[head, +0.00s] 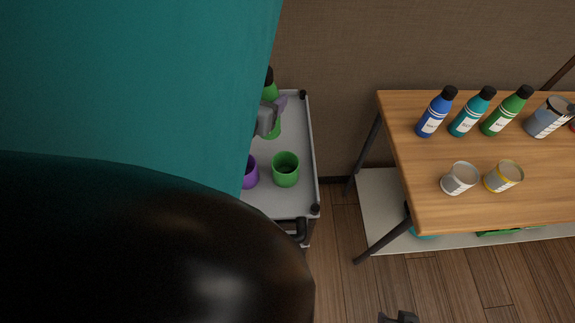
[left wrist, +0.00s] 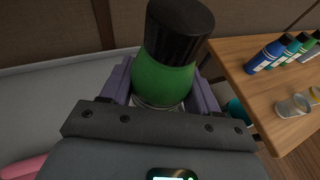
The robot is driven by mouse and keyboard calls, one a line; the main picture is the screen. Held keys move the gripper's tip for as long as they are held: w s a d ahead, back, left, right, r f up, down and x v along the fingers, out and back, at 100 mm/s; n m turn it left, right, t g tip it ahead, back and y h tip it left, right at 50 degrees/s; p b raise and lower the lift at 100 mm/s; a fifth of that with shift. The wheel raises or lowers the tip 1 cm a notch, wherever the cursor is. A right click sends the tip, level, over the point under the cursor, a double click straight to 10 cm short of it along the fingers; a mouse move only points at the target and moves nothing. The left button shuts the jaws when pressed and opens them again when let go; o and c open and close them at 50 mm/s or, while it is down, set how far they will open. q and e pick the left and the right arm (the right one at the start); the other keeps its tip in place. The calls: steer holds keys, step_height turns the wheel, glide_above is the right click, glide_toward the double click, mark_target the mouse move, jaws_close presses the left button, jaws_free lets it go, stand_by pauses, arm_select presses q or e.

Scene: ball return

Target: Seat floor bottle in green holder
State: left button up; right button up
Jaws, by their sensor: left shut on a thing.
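A green bottle with a black cap (head: 269,91) is upright at the back of the grey cart top in the head view. My left gripper (head: 270,119) is shut on it. In the left wrist view the bottle (left wrist: 162,80) stands between the two purple fingers, its lower part hidden by the gripper. A green cup-shaped holder (head: 285,169) stands on the cart, nearer than the bottle and empty as far as I see. Whether the bottle's base touches the cart or something on it cannot be told. A dark grey part, seemingly my right gripper (head: 399,317), shows at the bottom edge.
A purple holder (head: 250,172) stands left of the green one, partly hidden. A large teal and black shape blocks the head view's left. The cart top (head: 298,135) has a raised rim. A wooden table (head: 440,208) with several bottles and cans stands right, beyond a floor gap.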

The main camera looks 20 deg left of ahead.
arm_select(q)
steer(key=shift+w, duration=0.35)
steer(key=shift+w+r, duration=0.1)
steer(key=shift+w, duration=0.2)
steer(key=shift+d+r, duration=0.1)
steer(key=shift+d, duration=0.15)
steer(key=shift+s+d+m+h, duration=0.35)
steer(key=shift+d+m+h, duration=0.15)
steer(key=shift+d+h, duration=0.1)
steer(key=m+g+h, duration=0.3)
steer(key=m+h, duration=0.3)
glide_above(285, 155)
steer(key=s+d, duration=0.1)
steer(key=d, duration=0.2)
steer(key=s+f+m+h+p, duration=0.1)
steer(key=s+m+h, duration=0.1)
steer(key=shift+g, duration=0.3)
steer(key=shift+s+a+f+b, duration=0.1)
steer(key=shift+a+f+b, duration=0.2)
steer(key=shift+f, duration=1.75)
steer(key=shift+w+a+f+b, duration=0.15)
steer(key=shift+a+f, duration=0.1)
steer(key=shift+f, duration=1.85)
steer(key=shift+s+a+f+b, duration=0.15)
steer(key=shift+a+f+b, duration=0.15)
steer(key=shift+f, duration=1.75)
arm_select(e)
steer(key=shift+w+f, duration=0.15)
steer(key=shift+w, duration=0.3)
